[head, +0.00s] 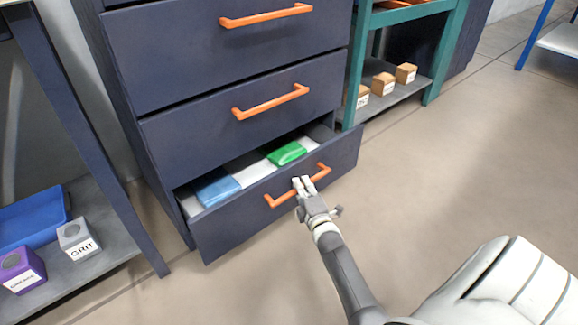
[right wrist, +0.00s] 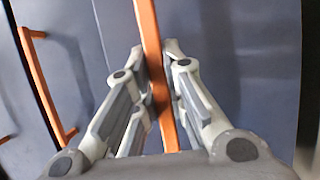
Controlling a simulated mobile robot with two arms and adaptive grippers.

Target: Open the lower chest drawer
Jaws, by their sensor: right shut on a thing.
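The dark blue chest has orange bar handles. Its lower drawer (head: 235,232) stands partly open in the head view, with a blue packet (head: 217,188) and a green packet (head: 287,153) inside. My right gripper (head: 304,184) is shut on the lower drawer's orange handle (head: 282,199), near its middle. In the right wrist view the handle (right wrist: 150,40) runs between the fingers of my right gripper (right wrist: 158,65). My left gripper is not in view.
Two drawers above, with handles (head: 265,15) and (head: 270,102), are shut. A shelf at left holds a blue tray (head: 32,218), a grey box (head: 77,240) and a purple box (head: 22,270). A green rack (head: 356,75) stands at right. The floor in front is clear.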

